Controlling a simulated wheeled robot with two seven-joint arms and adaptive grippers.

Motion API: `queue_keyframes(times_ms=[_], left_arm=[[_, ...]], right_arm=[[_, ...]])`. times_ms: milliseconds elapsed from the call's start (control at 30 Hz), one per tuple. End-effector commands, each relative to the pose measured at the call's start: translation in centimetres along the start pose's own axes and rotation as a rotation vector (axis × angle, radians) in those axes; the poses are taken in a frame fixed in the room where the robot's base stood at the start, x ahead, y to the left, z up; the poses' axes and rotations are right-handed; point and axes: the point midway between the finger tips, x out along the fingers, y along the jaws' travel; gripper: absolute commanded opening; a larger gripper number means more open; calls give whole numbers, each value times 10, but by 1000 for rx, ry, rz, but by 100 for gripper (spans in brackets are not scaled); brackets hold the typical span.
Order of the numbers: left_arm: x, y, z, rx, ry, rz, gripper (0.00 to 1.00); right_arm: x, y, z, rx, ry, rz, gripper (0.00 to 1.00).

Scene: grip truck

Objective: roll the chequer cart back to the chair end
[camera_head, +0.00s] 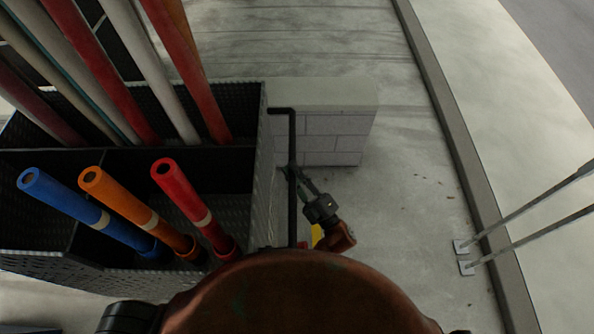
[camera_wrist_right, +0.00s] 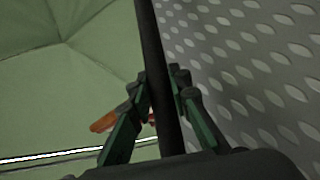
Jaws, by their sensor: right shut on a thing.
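The chequer cart (camera_head: 258,160) is a dark metal box with a raised diamond pattern, in the left half of the head view. A black bar handle (camera_head: 292,215) runs along its right side. My right gripper (camera_head: 300,178) is shut on this handle, near its upper part. In the right wrist view, the dark bar (camera_wrist_right: 160,75) passes between the green fingers (camera_wrist_right: 164,110), with the cart's patterned wall (camera_wrist_right: 245,65) close on the right. The cart's lower right part is hidden behind my own body. My left gripper does not show. No chair is visible.
Blue (camera_head: 75,205), orange (camera_head: 130,208) and red (camera_head: 190,200) tubes stand in the cart, with several long poles behind. A low block wall (camera_head: 335,135) stands close to the cart's upper right.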

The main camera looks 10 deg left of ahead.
Motion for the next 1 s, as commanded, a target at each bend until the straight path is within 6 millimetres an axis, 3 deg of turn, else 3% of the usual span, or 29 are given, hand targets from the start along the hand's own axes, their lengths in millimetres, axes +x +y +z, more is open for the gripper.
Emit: queue_keyframes(times_ms=[300,333,567,867,1000], left_arm=[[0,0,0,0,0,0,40],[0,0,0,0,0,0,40],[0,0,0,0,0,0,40],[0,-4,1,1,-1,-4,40],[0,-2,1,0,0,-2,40]], right_arm=[[0,-2,0,1,-2,-3,0],[-1,-2,0,1,-2,-3,19],[0,-1,0,0,-1,-2,35],[-1,0,0,0,-1,-1,36],[-13,-1,1,0,-3,-2,36]])
